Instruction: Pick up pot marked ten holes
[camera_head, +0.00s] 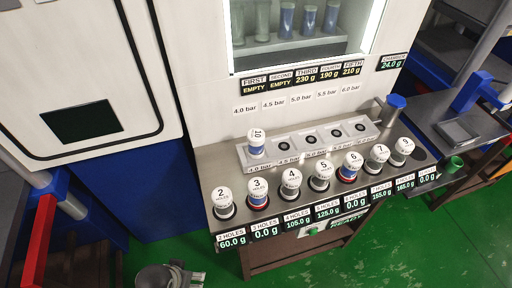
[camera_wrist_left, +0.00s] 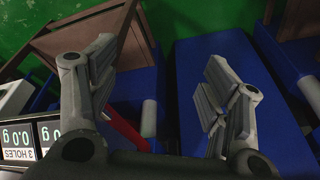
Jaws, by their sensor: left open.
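A white-topped pot (camera_head: 256,137), whose sideways number seems to read 10, stands upright in the leftmost place of a grey plate (camera_head: 243,158) at the back of the steel counter. It has a blue band. My left gripper (camera_head: 172,276) is low at the bottom edge of the head view, left of the counter and well apart from the pot. In the left wrist view my left gripper (camera_wrist_left: 160,100) has its fingers spread with nothing between them. The pot is not in the wrist view. My right gripper does not show.
A row of pots, from number 2 (camera_head: 222,203) to number 8 (camera_head: 402,149), stands along the counter's front edge, above weight displays. A blue-topped post (camera_head: 394,106) stands at the right of the plate. A lit cabinet (camera_head: 290,52) rises behind. Green floor (camera_head: 190,240) is free at left.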

